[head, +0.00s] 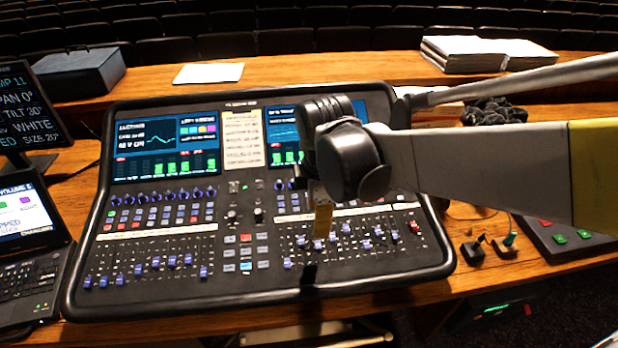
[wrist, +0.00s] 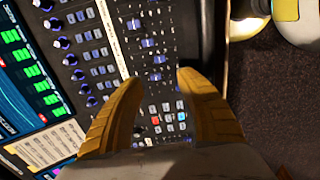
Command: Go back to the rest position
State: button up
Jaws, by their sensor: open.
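My gripper shows in the wrist view (wrist: 157,82) with its two yellow fingers apart and nothing between them. In the head view my gripper (head: 322,225) hangs over the right half of the mixing desk, mostly hidden behind my dark wrist joint. The mixing desk (head: 255,292) is black with two screens, rows of knobs and blue-capped faders. In the wrist view, faders (wrist: 148,43) and a group of small coloured buttons (wrist: 168,118) lie beneath and between the fingers. I cannot tell whether the fingertips touch the desk.
A laptop (head: 30,270) and a monitor (head: 30,105) stand at the left. Small joysticks (head: 504,243) and a button panel (head: 570,236) are at the right. Papers (head: 208,73), a paper stack (head: 485,50) and a dark box (head: 80,72) lie on the back ledge.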

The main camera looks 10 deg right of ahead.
jog(key=shift+r, duration=0.3)
jog(key=s+d+r+m+t, duration=0.2)
jog(key=s+d+m+t, duration=0.1)
jog(key=m, duration=0.6)
jog(key=s+d+r+m+t, duration=0.2)
jog(key=s+d+m, duration=0.4)
jog(key=m, duration=0.3)
jog(key=shift+d+r+t, duration=0.4)
jog(key=shift+d+t, duration=0.1)
jog(key=shift+d, duration=0.25)
dwell(1.3)
